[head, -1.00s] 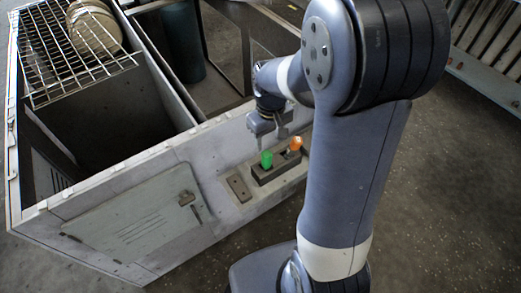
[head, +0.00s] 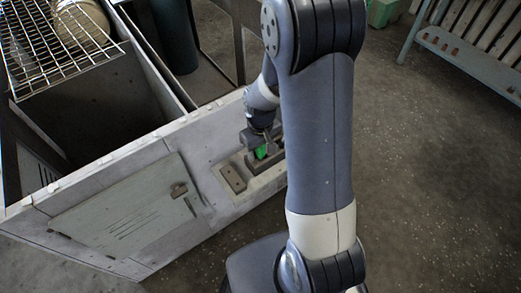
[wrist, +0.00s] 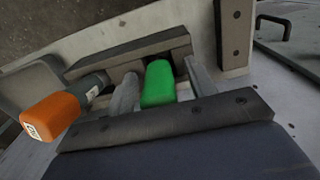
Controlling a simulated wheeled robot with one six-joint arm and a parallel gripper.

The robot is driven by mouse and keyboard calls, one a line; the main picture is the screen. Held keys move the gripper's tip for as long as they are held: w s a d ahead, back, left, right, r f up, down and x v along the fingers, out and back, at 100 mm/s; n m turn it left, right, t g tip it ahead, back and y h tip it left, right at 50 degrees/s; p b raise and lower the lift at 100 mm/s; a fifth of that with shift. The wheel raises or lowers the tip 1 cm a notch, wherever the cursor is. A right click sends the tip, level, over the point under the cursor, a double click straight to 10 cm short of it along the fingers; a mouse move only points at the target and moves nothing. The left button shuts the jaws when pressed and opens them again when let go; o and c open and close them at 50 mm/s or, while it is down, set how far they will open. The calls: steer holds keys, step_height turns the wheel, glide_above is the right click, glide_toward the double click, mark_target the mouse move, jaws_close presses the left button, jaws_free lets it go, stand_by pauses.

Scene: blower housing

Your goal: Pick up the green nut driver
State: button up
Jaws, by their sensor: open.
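The green nut driver (wrist: 158,84) stands in a dark holder (wrist: 125,52) on the housing's side; its green handle shows in the wrist view. In the head view the green handle (head: 261,152) is partly covered by my gripper. My gripper (wrist: 160,90) is open, with one finger on each side of the green handle. Small gaps seem to show between fingers and handle. An orange-handled driver (wrist: 53,115) sits in the same holder, just outside the left finger. The lower part of the green driver is hidden.
A dark plate (head: 232,178) is fixed to the housing wall left of the holder. A latched panel (head: 125,210) lies further left. The open housing cavity with a wire rack (head: 62,55) is at upper left. A blue-grey bench (head: 465,60) stands at upper right.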

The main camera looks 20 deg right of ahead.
steer(key=shift+c, duration=0.2)
jaws_close()
stand_by(0.4)
step_height(320, 180, up, 10)
steer(key=shift+f+p, duration=0.1)
steer(key=shift+p, duration=0.8)
steer(key=c, duration=0.6)
jaws_free()
jaws_close()
